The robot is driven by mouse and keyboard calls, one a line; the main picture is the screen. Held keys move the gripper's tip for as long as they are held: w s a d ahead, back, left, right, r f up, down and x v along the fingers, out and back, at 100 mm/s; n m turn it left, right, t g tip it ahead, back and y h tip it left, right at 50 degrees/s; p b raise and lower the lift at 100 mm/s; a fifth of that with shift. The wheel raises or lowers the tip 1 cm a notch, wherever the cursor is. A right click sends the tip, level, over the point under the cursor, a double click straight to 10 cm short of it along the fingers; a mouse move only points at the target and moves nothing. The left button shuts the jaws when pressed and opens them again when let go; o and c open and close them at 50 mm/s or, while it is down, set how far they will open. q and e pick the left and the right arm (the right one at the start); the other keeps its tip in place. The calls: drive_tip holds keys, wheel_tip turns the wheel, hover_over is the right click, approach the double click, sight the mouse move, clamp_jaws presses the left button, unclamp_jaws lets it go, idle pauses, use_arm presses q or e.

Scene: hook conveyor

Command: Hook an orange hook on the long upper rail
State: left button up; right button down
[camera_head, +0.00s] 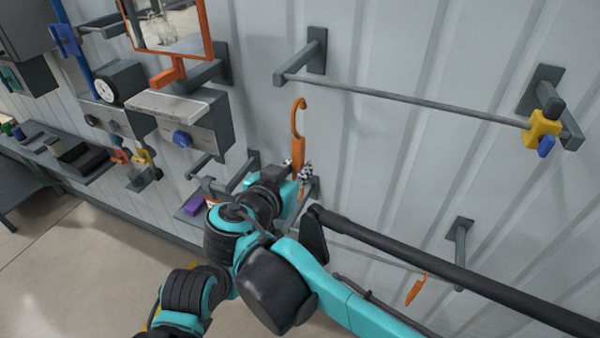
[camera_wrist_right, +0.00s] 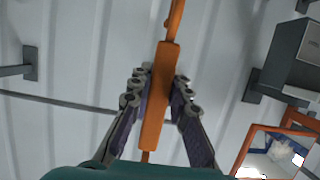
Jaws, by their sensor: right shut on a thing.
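The long upper rail (camera_head: 410,101) is a thin grey bar on the wall between two brackets, running left to right. My right gripper (camera_head: 298,172) is shut on an orange hook (camera_head: 298,150) and holds it upright, with the curved top open to the right. In the head view the hook's curve shows just below the rail's left end, apart from it. In the right wrist view the hook's shank (camera_wrist_right: 158,100) lies between both fingers of the gripper (camera_wrist_right: 160,92). My left gripper is not in view.
A yellow and blue clamp (camera_head: 542,130) sits at the upper rail's right end. Another orange hook (camera_head: 416,289) hangs on a lower rail. An orange-framed mirror (camera_head: 180,48) and a grey box (camera_head: 195,125) are on the wall to the left. The upper rail's middle is clear.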

drive_tip(key=shift+a+r, duration=0.15)
drive_tip(key=shift+r, duration=0.55)
drive_tip(key=shift+w+d, duration=0.25)
drive_tip(key=shift+w, duration=0.4)
use_arm(q)
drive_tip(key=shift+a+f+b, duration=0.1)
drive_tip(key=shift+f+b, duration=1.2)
drive_tip(key=shift+b, duration=0.35)
use_arm(e)
drive_tip(key=r+x, duration=0.1)
drive_tip(key=x, duration=1.4)
drive_tip(key=c, duration=1.3)
unclamp_jaws()
drive_tip(key=shift+c, duration=0.2)
